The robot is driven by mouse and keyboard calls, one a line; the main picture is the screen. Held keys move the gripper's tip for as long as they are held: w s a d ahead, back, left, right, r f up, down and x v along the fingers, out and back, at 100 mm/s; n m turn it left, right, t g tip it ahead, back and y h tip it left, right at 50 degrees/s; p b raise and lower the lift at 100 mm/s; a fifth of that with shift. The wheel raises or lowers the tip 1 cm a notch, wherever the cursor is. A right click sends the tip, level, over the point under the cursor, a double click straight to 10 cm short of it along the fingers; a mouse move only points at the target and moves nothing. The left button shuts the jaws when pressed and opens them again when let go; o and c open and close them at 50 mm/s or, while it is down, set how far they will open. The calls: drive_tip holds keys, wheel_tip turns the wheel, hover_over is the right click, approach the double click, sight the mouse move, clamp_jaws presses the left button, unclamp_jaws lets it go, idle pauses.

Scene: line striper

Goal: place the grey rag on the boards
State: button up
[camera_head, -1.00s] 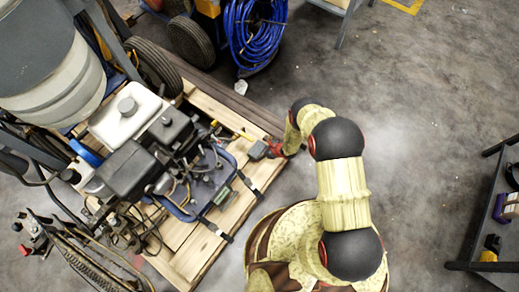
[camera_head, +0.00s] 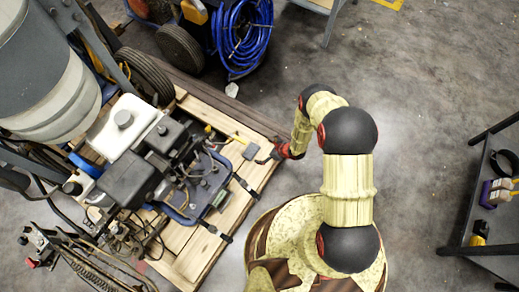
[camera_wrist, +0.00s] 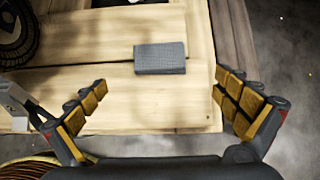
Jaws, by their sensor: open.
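The grey rag (camera_head: 250,151) is a small, flat grey block lying on the pale wooden boards (camera_head: 238,206), near their right edge. In the wrist view the rag (camera_wrist: 160,57) rests across a seam between boards, with bare wood around it. My gripper (camera_head: 264,159) is just right of the rag in the head view. In the wrist view my gripper (camera_wrist: 160,80) is open and empty. Its yellow-padded fingers are spread wide, and the rag lies just beyond the fingertips, apart from both.
An engine-driven machine (camera_head: 130,180) stands on the boards left of the rag. Black straps (camera_head: 214,232) cross the boards' front edge. A blue hose coil (camera_head: 243,30) is at the back. A dark shelf (camera_head: 483,215) stands at the right. Open floor (camera_head: 420,110) lies between.

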drive_tip(key=w+a+r+n+y, duration=0.1)
drive_tip(key=w+a+r+n, duration=0.3)
drive_tip(key=r, duration=0.7)
drive_tip(key=w+d+r+n+y, duration=0.1)
drive_tip(key=w+r+n, duration=0.1)
drive_tip(key=w+r, duration=0.65)
drive_tip(key=s+a+r+n+g, duration=0.15)
drive_tip(key=r+n, duration=0.25)
drive_tip(key=r, duration=1.1)
drive_tip(key=s+r+n, duration=0.3)
drive_tip(key=r+n, duration=0.1)
drive_tip(key=r, duration=1.1)
drive_tip(key=s+d+r+n+h, duration=0.1)
drive_tip(key=s+d+r+n, duration=0.15)
drive_tip(key=s+r, duration=0.55)
drive_tip(key=s+d+r+n+h, duration=0.1)
drive_tip(key=s+r+n, duration=0.35)
drive_tip(key=r, duration=0.55)
drive_tip(key=s+d+r+n+t+h, duration=0.1)
drive_tip(key=s+d+r+n+h, duration=0.1)
drive_tip(key=s+d, duration=0.4)
drive_tip(key=s+d+r+n+t+h, duration=0.1)
drive_tip(key=s+d+r+h, duration=0.3)
drive_tip(key=s, duration=0.8)
wheel_tip(320, 180, up, 2)
drive_tip(key=shift+s+d+n, duration=0.4)
drive_tip(key=shift+d+n, duration=0.4)
drive_tip(key=shift+d, duration=0.4)
drive_tip(key=shift+t, duration=0.25)
